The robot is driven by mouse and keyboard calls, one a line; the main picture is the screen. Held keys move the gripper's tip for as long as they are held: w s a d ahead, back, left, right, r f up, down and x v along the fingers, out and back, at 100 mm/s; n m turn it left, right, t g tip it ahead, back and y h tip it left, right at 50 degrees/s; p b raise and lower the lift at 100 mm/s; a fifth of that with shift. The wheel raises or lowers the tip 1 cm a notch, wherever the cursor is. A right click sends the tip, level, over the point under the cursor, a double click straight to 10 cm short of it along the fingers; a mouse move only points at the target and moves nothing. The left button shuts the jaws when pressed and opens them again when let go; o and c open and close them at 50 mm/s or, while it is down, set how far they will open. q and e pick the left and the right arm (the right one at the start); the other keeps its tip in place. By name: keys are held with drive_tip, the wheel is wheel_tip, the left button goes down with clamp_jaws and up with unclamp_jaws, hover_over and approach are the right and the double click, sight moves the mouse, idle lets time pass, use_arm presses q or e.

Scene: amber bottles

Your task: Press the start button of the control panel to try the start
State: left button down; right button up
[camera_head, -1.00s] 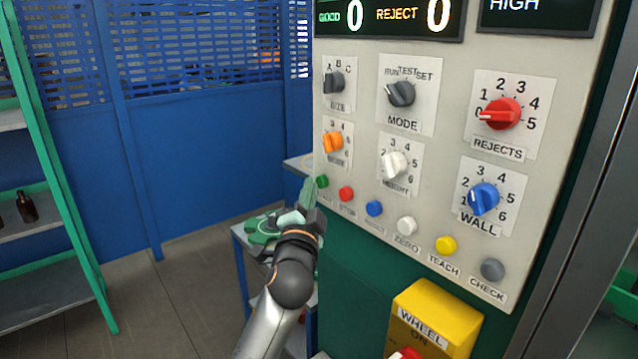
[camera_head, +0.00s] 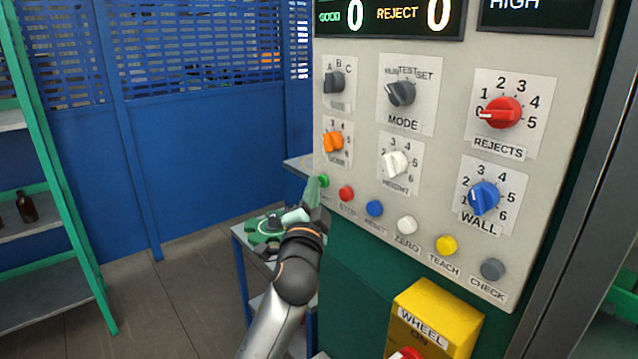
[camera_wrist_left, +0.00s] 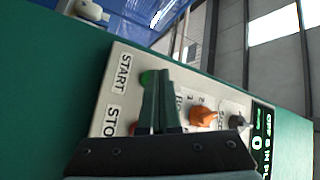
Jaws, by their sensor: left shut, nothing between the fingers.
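The control panel (camera_head: 440,150) is a pale upright plate with dials, a row of round buttons and dark displays above. The green start button (camera_head: 323,181) is at the left end of the button row. It also shows in the left wrist view (camera_wrist_left: 147,77), below the START label, partly behind the fingers. My left gripper (camera_head: 313,184) is shut and empty, its fingertips right at the start button; I cannot tell whether they touch it. In the left wrist view the closed fingers (camera_wrist_left: 165,72) cover part of the panel. My right gripper is not in view.
The red stop button (camera_head: 346,193) is close to the right of the start button, with several more buttons beyond. A yellow wheel box (camera_head: 437,312) juts out below the panel. A green-framed shelf (camera_head: 45,235) stands left, and a blue wall is behind.

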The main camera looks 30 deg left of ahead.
use_arm(q)
drive_tip(key=shift+s+a+p, duration=0.3)
drive_tip(key=shift+s+p, duration=0.1)
drive_tip(key=shift+s, duration=0.4)
drive_tip(key=s, duration=0.1)
drive_tip(key=s+a+p, duration=0.1)
drive_tip(key=s, duration=0.1)
drive_tip(key=s+a, duration=0.1)
drive_tip(key=shift+s+p, duration=0.35)
idle(0.8)
